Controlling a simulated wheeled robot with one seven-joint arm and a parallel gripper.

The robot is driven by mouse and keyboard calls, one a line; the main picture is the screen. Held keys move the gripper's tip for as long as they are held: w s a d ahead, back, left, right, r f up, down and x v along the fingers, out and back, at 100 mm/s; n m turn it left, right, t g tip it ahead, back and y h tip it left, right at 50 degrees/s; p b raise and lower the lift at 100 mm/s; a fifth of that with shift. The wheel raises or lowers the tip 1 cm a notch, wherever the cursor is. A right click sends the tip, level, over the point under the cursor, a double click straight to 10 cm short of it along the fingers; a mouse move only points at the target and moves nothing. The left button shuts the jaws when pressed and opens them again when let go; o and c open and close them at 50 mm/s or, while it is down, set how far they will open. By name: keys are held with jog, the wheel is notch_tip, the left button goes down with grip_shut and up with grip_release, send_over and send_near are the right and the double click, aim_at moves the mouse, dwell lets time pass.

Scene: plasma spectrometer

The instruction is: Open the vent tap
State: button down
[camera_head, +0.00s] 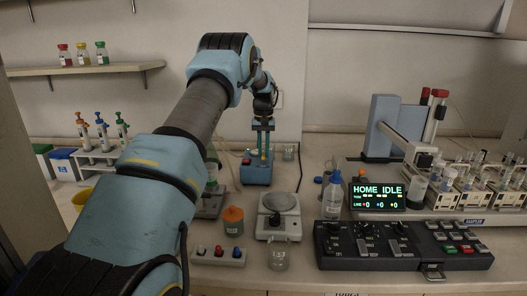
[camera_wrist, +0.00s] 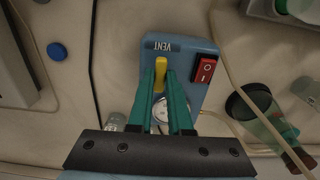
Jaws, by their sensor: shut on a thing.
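The vent tap is a yellow lever (camera_wrist: 160,72) on top of a blue box marked VENT (camera_wrist: 190,55) in the wrist view. The lever lies roughly in line with my gripper's fingers. My gripper (camera_wrist: 162,78) has its two green fingers on either side of the lever and is shut on it. A round silver gauge (camera_wrist: 163,110) on the box is partly hidden behind the fingers. In the head view the blue box (camera_head: 257,173) stands at the back of the bench, and my gripper (camera_head: 263,150) reaches down onto its top.
A red rocker switch (camera_wrist: 205,70) sits beside the lever on the box. A beaker (camera_head: 289,152) stands right of the box. A balance (camera_head: 279,203), an orange-lidded jar (camera_head: 233,221) and a wash bottle (camera_head: 332,196) stand nearer. A cable (camera_wrist: 92,75) runs past the box.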

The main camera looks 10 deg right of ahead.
jog(key=c, duration=0.8)
grip_release()
jog(key=shift+c, duration=0.2)
jog(key=shift+r, duration=0.1)
notch_tip(320, 180, up, 11)
jog(key=b, duration=0.3)
notch_tip(320, 180, up, 6)
jog(key=f+p, duration=0.1)
jog(key=p, duration=0.6)
send_over(263, 154)
notch_tip(263, 154, up, 3)
jog(key=shift+f+p, duration=0.2)
jog(key=shift+p, duration=0.1)
